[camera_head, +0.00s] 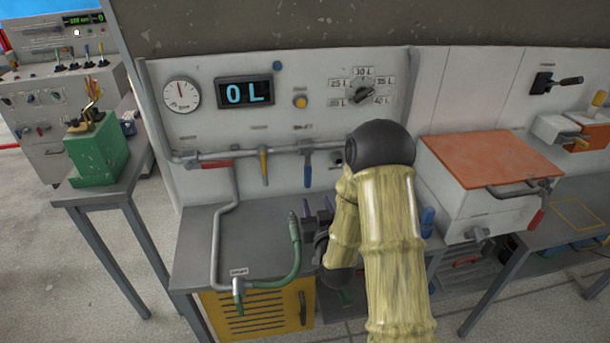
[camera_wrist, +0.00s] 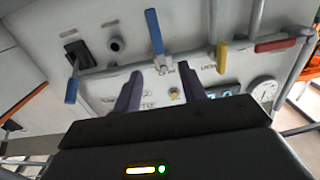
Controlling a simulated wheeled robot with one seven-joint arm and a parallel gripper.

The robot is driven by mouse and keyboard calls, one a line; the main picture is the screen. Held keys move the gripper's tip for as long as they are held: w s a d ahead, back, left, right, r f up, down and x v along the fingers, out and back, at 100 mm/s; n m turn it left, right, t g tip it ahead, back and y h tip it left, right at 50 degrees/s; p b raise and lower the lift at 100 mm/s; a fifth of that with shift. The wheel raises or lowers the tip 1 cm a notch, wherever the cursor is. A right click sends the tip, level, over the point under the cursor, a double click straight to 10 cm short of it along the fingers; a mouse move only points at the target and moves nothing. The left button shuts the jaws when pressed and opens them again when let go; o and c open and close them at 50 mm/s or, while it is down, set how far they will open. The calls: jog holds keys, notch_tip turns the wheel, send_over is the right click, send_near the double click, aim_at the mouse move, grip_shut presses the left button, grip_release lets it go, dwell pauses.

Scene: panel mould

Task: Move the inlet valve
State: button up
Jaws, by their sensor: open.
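The wall panel's pipe carries several lever valves with labels too small to read, so I cannot tell which is the inlet valve. The red lever (camera_head: 218,164) lies along the pipe. The yellow lever (camera_head: 264,166) and the blue lever (camera_head: 307,170) hang straight down. The wrist view, turned over, shows the red (camera_wrist: 275,45), yellow (camera_wrist: 221,58) and blue (camera_wrist: 155,32) levers, plus another blue lever (camera_wrist: 71,90) at left. My gripper (camera_head: 317,204) is open and empty below the blue lever, apart from it. Its fingers (camera_wrist: 160,82) appear either side of that lever's line.
A display (camera_head: 244,93) reads 0 L, beside a gauge (camera_head: 181,95) and a dial (camera_head: 362,90). A green hose (camera_head: 290,268) rises from the bench left of my gripper. A white box with an orange lid (camera_head: 490,157) stands right. The bench (camera_head: 195,235) is mostly clear at left.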

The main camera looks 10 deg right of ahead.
aim_at(308, 172)
jog(key=shift+s+d+r, duration=0.1)
jog(key=shift+d, duration=0.2)
jog(key=w+p, duration=0.4)
jog(key=w, duration=1.3)
jog(key=shift+w+p, duration=0.25)
jog(key=shift+p, duration=0.1)
grip_shut()
